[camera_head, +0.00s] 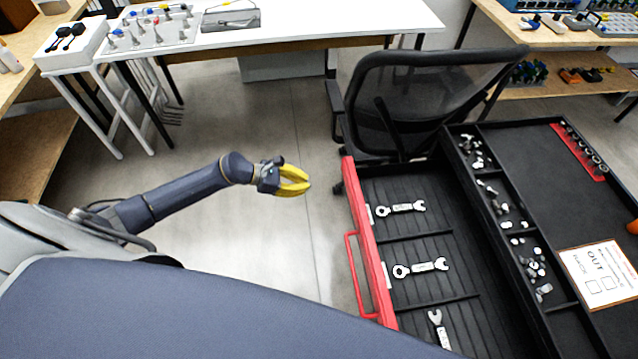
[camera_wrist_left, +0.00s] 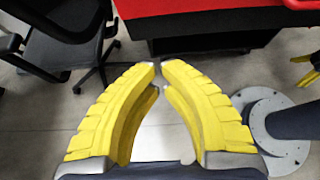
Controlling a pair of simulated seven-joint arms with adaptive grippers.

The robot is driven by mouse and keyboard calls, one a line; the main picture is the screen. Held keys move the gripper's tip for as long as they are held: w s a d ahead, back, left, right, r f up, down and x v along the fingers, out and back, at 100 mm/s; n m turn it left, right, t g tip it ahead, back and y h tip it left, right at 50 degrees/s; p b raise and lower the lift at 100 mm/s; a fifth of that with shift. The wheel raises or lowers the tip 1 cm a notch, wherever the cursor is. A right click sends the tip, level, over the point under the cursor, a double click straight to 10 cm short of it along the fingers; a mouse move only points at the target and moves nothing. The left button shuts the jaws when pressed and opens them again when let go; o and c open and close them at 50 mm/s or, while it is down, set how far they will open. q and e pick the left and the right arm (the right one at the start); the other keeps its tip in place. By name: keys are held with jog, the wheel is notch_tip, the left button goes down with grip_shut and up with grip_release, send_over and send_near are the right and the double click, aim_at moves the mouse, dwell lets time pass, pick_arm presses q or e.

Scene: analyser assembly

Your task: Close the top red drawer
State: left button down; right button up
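The top red drawer (camera_head: 368,235) is pulled out to the left of the black cabinet top (camera_head: 520,165). Its red front and bar handle (camera_head: 352,275) face left, and wrenches lie inside it. In the left wrist view the red front (camera_wrist_left: 200,6) and part of the handle (camera_wrist_left: 303,4) cross the top. My left gripper (camera_head: 308,186) is in the air left of the drawer front, apart from it. Its yellow fingertips (camera_wrist_left: 159,67) nearly meet, with nothing between them. A yellow part of my right gripper (camera_wrist_left: 306,72) shows at the left wrist view's right edge, mostly cut off.
A black office chair (camera_head: 425,95) stands just behind the drawer's far corner. The cabinet top holds small metal parts, a red socket rail (camera_head: 578,150) and a paper sheet (camera_head: 600,272). A white table (camera_head: 330,22) is at the back. The floor left of the drawer is clear.

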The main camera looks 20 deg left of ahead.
pick_arm(q)
jog(key=d+r+x, duration=0.1)
jog(key=x, duration=1.1)
jog(key=shift+w+r, duration=0.25)
jog(key=shift+r, duration=0.1)
